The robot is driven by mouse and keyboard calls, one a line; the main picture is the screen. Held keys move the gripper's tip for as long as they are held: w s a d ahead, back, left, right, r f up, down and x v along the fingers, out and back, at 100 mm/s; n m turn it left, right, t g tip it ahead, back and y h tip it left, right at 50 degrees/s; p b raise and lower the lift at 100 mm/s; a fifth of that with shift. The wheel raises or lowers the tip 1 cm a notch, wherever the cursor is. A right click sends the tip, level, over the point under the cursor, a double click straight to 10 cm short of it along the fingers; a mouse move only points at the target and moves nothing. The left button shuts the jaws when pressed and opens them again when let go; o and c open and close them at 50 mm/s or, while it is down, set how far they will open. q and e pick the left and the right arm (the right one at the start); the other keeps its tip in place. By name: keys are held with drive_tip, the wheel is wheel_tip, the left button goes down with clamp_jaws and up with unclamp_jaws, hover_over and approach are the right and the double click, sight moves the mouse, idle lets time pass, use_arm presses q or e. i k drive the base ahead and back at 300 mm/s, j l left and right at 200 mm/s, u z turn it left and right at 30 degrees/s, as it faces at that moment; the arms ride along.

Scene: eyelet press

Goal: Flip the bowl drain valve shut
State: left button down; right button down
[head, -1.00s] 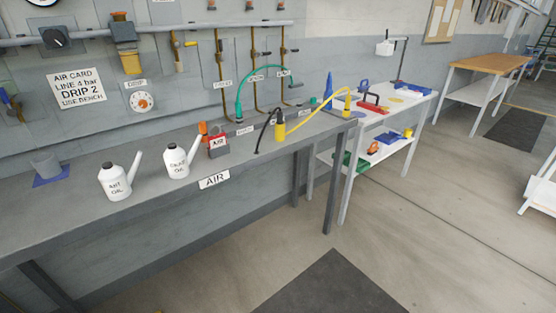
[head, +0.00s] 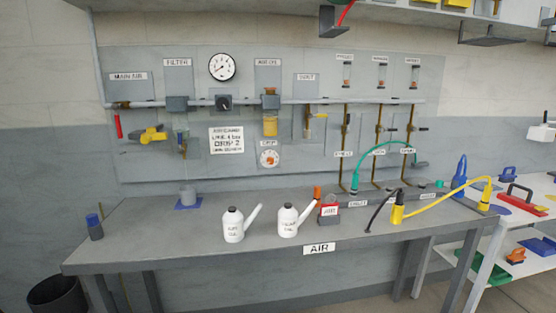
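The filter unit (head: 177,104) hangs on the grey pipe under the "FILTER" label. A bowl (head: 181,133) hangs below it. A small fitting (head: 183,151) sits at the bowl's lower end, where a drain valve could be. It is too small to tell its lever's position. A yellow-handled part (head: 153,135) is on the panel just left of the bowl. A red handle (head: 117,126) hangs farther left, under the "MAIN AIR" label. Neither of my grippers shows in the head view.
On the grey bench (head: 150,230) a cup (head: 187,196) stands on a blue mat below the filter. A dark bottle (head: 94,228) stands at the left end. Two white oil cans (head: 233,226) (head: 288,221) stand mid-bench. A black bin (head: 57,293) is on the floor.

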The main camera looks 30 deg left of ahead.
sight(181, 151)
drive_tip(key=u, duration=1.6)
